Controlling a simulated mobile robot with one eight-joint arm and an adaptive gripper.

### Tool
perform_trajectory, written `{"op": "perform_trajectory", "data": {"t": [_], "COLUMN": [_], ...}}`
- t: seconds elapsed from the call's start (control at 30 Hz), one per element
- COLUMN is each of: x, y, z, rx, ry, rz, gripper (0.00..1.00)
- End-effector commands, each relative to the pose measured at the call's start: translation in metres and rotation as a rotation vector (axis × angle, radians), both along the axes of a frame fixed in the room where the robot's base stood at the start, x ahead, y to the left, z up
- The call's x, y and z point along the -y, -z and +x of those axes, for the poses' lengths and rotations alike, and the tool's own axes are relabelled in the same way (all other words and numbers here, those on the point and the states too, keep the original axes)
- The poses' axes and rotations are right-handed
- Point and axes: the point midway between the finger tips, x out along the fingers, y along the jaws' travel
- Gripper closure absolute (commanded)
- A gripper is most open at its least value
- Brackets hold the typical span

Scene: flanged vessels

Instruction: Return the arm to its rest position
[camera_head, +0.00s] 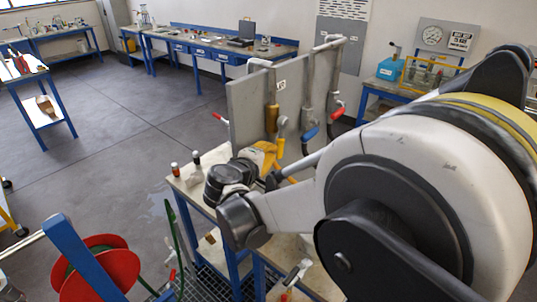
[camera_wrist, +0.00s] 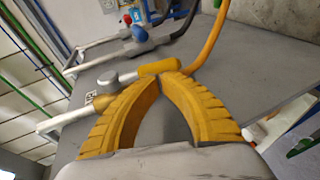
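My gripper (camera_head: 264,154) shows in the head view as a small yellow shape in front of a grey upright panel (camera_head: 252,108), partly hidden by my arm. In the wrist view, the two ribbed yellow fingers of my gripper (camera_wrist: 162,76) bend inward and their tips come together. I see nothing held between them. A yellow handle (camera_wrist: 158,66) on a pipe fitting lies just beyond the tips; whether they touch it I cannot tell. My arm is stretched forward across the right of the head view.
Pipes with a red handle (camera_head: 338,112) and a blue handle (camera_head: 310,134) stick out from the panel. A bench (camera_head: 190,190) with small bottles stands below it. A red reel (camera_head: 100,268) is at lower left. The floor (camera_head: 110,130) at left is open.

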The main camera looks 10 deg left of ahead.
Motion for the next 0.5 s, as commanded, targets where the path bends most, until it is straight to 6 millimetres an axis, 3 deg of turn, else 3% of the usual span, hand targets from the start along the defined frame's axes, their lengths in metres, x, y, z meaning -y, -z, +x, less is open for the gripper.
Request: {"op": "perform_trajectory", "data": {"t": [0.3,0.5], "x": [-0.020,-0.025], "y": [-0.014,-0.018], "z": [-0.069,-0.092], "rx": [0.000,0.000], "ry": [-0.004,-0.002], "rz": [0.000,0.000], "gripper": [1.00,1.00]}}
